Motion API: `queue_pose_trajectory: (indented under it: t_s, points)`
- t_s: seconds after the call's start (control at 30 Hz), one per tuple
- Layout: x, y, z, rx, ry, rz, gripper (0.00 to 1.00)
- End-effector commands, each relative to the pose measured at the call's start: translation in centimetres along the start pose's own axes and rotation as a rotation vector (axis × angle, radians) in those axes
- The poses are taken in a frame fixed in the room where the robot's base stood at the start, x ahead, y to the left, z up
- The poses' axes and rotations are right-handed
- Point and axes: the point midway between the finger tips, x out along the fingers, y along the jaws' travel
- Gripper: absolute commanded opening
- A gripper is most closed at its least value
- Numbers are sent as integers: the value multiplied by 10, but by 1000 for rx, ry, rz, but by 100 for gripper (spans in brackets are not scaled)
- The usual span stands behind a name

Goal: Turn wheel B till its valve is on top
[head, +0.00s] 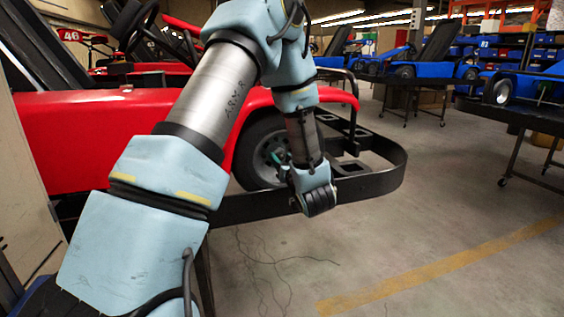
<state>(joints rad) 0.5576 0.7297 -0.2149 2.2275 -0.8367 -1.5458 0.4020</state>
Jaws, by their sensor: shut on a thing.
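The wheel (251,148) under the red kart has a dark tyre and a grey rim, and my arm covers part of its right side. I cannot read a letter B on it. My gripper (279,160) is at the right part of the rim, small and partly hidden by my wrist. It is shut on the wheel, apparently at the rim; the exact contact is not clear. The valve cannot be made out, so I cannot tell the wheel's angle.
A black bumper rail (380,180) curves around the wheel's right and front, close below my wrist. The red kart body (90,130) is above and left. Blue karts (415,70) stand on tables behind. The concrete floor (420,220) at right is open, with thin cables lower centre.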

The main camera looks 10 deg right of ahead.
Motion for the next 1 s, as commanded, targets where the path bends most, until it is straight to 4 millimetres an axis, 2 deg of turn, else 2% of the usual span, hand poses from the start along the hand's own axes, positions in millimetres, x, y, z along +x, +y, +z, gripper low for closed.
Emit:
queue_pose_trajectory:
  t_s: [0.6,1.0]
  points:
    - [0,1,4,-493,5,1,0]
    - [0,0,2,-704,3,1,0]
